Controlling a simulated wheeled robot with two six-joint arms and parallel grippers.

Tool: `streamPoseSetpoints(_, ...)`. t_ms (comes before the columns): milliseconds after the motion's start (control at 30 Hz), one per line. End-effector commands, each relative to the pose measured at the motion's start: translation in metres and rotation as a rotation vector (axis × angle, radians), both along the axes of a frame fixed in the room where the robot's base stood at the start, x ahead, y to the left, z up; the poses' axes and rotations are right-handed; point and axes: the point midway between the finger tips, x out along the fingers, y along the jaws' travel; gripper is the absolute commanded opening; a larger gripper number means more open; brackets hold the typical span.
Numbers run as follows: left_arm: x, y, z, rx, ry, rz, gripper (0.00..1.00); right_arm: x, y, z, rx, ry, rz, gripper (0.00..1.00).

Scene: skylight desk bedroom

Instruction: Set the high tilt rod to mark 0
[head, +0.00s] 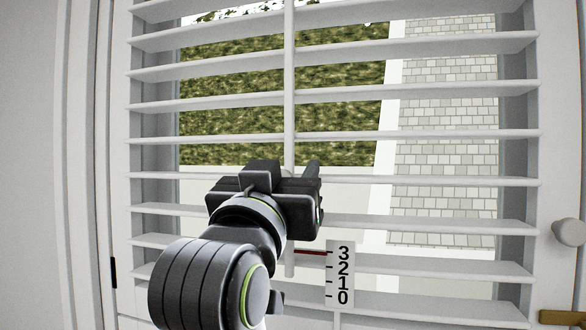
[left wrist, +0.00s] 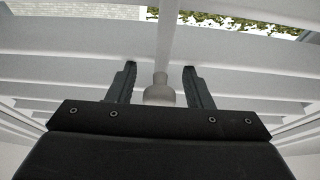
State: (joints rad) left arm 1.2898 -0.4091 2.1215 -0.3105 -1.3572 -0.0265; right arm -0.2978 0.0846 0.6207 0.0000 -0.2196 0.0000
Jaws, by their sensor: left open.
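The white tilt rod (head: 289,90) runs upright down the middle of the slatted shutter. A scale plate (head: 340,274) marked 3, 2, 1, 0 from top to bottom stands beside its lower end. A red pointer (head: 310,252) sits level with mark 3. My left gripper (head: 290,180) is in front of the rod and hides part of it. In the left wrist view the gripper (left wrist: 160,68) is open, with the rod (left wrist: 166,38) and its pale knob (left wrist: 159,91) between the fingers. I cannot tell whether either finger touches it. My right gripper is not in view.
White slats (head: 230,104) lie tilted on both sides of the rod, close to my gripper. The shutter frame (head: 552,120) carries a round knob (head: 569,232) and a brass-coloured piece (head: 561,317) at right. A pale wall (head: 28,160) is at left.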

Motion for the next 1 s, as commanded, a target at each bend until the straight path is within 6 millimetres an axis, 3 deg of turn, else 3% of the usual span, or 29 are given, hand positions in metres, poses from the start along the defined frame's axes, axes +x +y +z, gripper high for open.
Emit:
streamPoseSetpoints(300, -0.001, 0.000, 0.001, 0.000, -0.001, 0.000, 0.46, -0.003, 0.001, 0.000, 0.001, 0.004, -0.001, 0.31)
streamPoseSetpoints(667, -0.001, 0.000, 0.001, 0.000, 0.000, 0.000, 0.00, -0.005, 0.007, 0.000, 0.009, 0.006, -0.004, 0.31)
streamPoseSetpoints(867, 0.000, 0.001, 0.000, 0.000, 0.001, 0.000, 0.00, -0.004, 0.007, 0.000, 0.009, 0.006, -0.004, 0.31)
streamPoseSetpoints(1000, 0.001, 0.015, -0.008, -0.004, 0.002, 0.005, 0.00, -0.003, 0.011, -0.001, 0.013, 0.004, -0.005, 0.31)
